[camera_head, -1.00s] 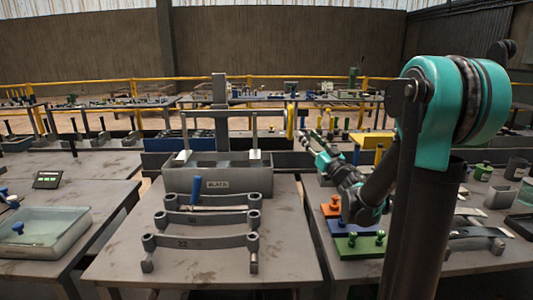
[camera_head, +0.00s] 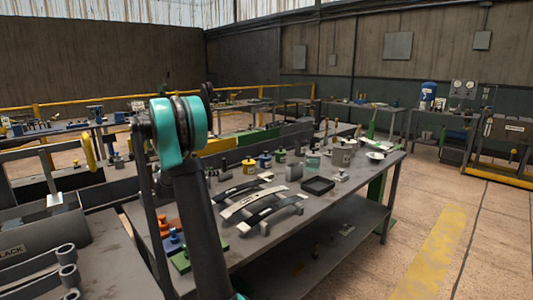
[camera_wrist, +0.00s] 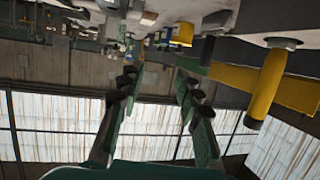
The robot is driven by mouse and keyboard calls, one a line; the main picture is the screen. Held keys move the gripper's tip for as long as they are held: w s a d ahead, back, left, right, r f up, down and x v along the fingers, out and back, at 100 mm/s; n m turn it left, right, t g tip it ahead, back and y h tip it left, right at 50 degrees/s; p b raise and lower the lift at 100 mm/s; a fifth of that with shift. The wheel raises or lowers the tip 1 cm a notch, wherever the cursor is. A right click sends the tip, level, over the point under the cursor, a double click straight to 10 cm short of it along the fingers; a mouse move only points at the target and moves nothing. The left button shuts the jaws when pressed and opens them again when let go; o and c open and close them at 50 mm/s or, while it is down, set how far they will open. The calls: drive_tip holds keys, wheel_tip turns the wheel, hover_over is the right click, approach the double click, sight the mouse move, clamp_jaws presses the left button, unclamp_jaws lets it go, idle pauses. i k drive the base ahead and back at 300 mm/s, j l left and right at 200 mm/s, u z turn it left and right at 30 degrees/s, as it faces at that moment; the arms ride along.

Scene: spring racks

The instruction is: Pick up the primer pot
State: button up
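Several small pots stand on the right-hand workbench (camera_head: 335,208) in the head view. They include a yellow pot (camera_head: 249,167), a blue pot (camera_head: 265,160), a green pot (camera_head: 280,156) and a larger grey can (camera_head: 342,156). I cannot read their labels, so I cannot tell which is the primer pot. My gripper (camera_wrist: 158,82) shows in the wrist view with its two fingers apart and nothing between them. It is away from the pots. In the head view it is not visible, and my arm stands in front of the bench's left end.
A black tray (camera_head: 318,186), curved leaf springs (camera_head: 270,213) and coloured blocks with knobs (camera_head: 178,258) lie on the same bench. A grey box marked BLACK (camera_head: 25,238) is at the left. Open floor (camera_head: 440,215) with a yellow stripe lies to the right.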

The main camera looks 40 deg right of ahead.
sight(301, 144)
drive_tip(key=l+u, duration=0.1)
drive_tip(key=l, duration=1.15)
drive_tip(key=l+u, duration=0.15)
drive_tip(key=l, duration=1.1)
drive_tip(key=k+l+u, duration=0.15)
drive_tip(key=l, duration=1.1)
drive_tip(key=k+l+u, duration=0.15)
drive_tip(key=l, duration=0.45)
